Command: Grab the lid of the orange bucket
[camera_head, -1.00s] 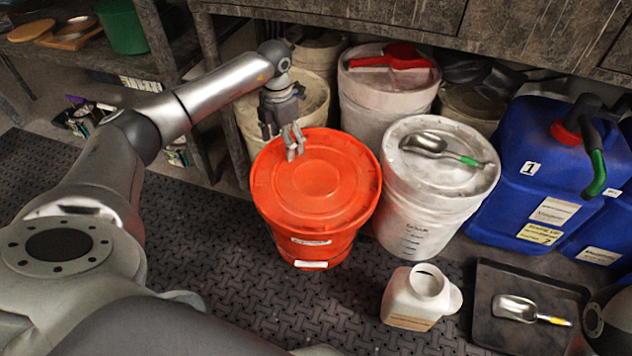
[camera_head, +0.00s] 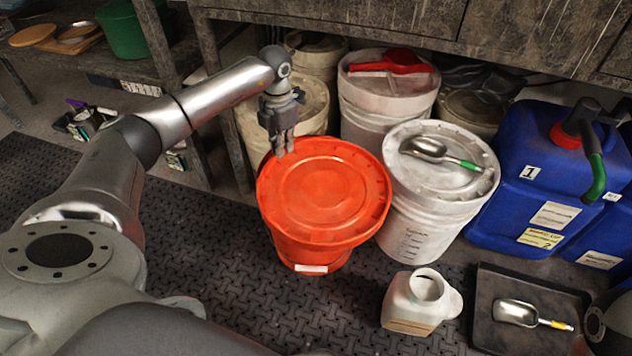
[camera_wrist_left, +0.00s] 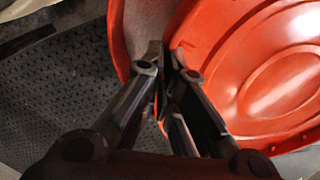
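The orange bucket (camera_head: 318,252) stands on the dark textured mat. Its round orange lid (camera_head: 325,195) is on top and sits skewed, reaching out over the front and right of the bucket. My left gripper (camera_head: 282,154) is at the lid's back-left edge. In the left wrist view the fingers (camera_wrist_left: 165,55) come close together at the edge of the lid (camera_wrist_left: 250,70) and look shut on it; the exact contact is partly hidden by the fingers. My right gripper is not in view.
White buckets stand behind and right; one carries a metal scoop (camera_head: 428,148), another a red scoop (camera_head: 400,60). Blue canisters (camera_head: 535,190) stand at right. A white jug (camera_head: 420,303) and a black tray (camera_head: 490,285) are in front. The mat's left is clear.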

